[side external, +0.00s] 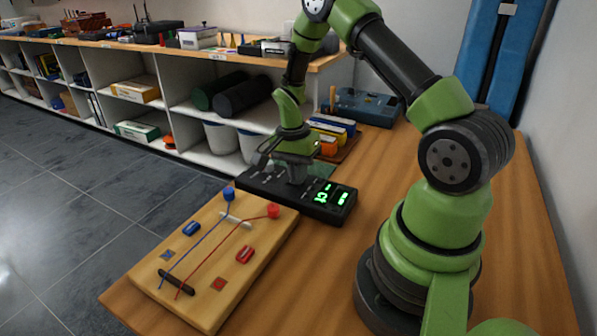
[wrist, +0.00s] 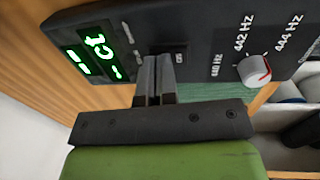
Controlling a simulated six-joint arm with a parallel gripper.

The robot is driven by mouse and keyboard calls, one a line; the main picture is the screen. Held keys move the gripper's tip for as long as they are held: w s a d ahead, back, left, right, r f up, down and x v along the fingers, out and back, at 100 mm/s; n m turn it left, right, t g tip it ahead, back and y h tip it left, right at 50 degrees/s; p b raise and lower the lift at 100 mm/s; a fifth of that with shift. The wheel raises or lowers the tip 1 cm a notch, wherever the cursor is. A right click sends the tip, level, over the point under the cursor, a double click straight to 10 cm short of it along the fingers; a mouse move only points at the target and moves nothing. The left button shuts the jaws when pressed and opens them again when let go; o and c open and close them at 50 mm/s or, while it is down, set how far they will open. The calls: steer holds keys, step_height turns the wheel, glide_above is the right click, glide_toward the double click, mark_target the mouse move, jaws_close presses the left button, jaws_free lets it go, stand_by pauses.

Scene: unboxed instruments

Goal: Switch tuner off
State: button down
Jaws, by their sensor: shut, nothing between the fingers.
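The tuner (side external: 256,189) is a black box on the wooden table with a lit green display (side external: 334,195). In the wrist view the green display (wrist: 98,54) glows at the upper left, and a small dark switch (wrist: 181,57) sits just right of the fingertips. A white knob with a red mark (wrist: 254,70) sits at the right by the Hz labels. My gripper (wrist: 155,62) is shut and empty, its tips close to the tuner's face beside the switch; contact cannot be told. In the side view my gripper (side external: 294,181) is over the tuner's middle.
A wooden board (side external: 195,295) with blue and red strings and pegs lies in front of the tuner. Colored boxes (side external: 333,128) and a blue-grey case (side external: 366,106) stand behind. Shelves (side external: 185,84) line the left; bare table (side external: 385,168) lies right of the tuner.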

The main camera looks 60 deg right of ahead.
steer(key=shift+s+f, duration=0.5)
steer(key=shift+f, duration=0.15)
stand_by(0.3)
steer(key=shift+w+d+r, duration=0.1)
steer(key=shift+w+r, duration=0.05)
steer(key=shift+w, duration=0.85)
steer(key=shift+r, duration=0.1)
step_height(320, 180, up, 15)
steer(key=shift+f, duration=0.2)
